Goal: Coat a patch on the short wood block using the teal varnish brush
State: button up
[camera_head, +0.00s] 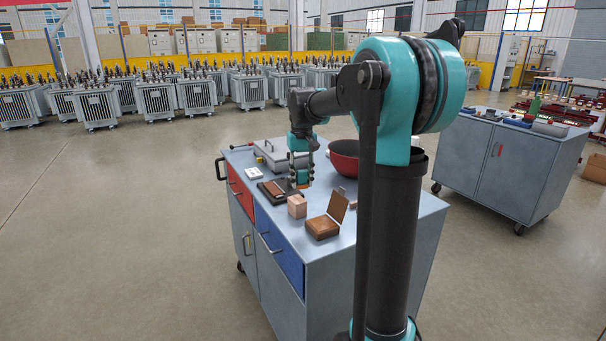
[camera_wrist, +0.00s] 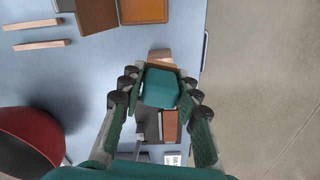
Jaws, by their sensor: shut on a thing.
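My gripper (camera_head: 300,168) is over the near left part of the grey cabinet top. It is shut on the teal varnish brush (camera_wrist: 160,88), whose teal body fills the space between the fingers in the wrist view. The short wood block (camera_head: 297,206) is a light brown cube near the cabinet's left edge, below and in front of my gripper. In the wrist view the block (camera_wrist: 160,55) shows just beyond the brush, partly hidden by it. I cannot tell whether brush and block touch.
An open brown wooden box (camera_head: 323,228) stands right of the block. A dark and brown tray (camera_head: 270,191) lies behind it. A red bowl (camera_head: 342,160) and a grey case (camera_head: 275,150) are farther back. Two wood sticks (camera_wrist: 37,45) lie on the top.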

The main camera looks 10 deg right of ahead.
jog(key=shift+r, duration=1.05)
